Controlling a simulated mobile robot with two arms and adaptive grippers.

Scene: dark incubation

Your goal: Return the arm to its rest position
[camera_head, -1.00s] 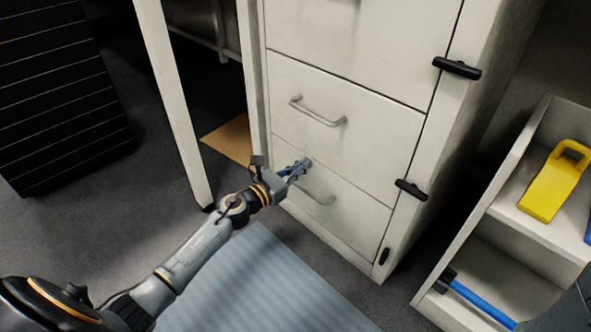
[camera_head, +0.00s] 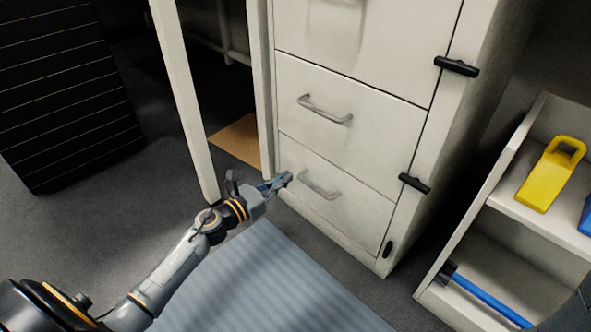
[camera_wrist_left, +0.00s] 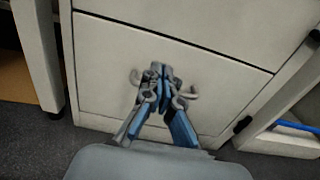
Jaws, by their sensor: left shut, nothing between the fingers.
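My left arm (camera_head: 178,264) reaches in from the lower left in the head view. Its gripper (camera_head: 284,179) is shut and empty, just left of the metal handle (camera_head: 319,184) on the bottom drawer (camera_head: 345,205). In the head view the fingertips are apart from the handle. In the left wrist view the shut gripper (camera_wrist_left: 160,74) overlaps the handle, whose ends show on both sides; the gap there cannot be judged. The bottom drawer appears closed. My right gripper is in neither view.
The white drawer cabinet (camera_head: 375,129) has black latches on its right edge. A white shelf (camera_head: 478,218) with a yellow object (camera_head: 552,178) and a blue-handled tool (camera_head: 492,300) stands at right. A white table leg (camera_head: 184,100) is left of the cabinet. A grey-blue mat (camera_head: 262,285) covers the floor.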

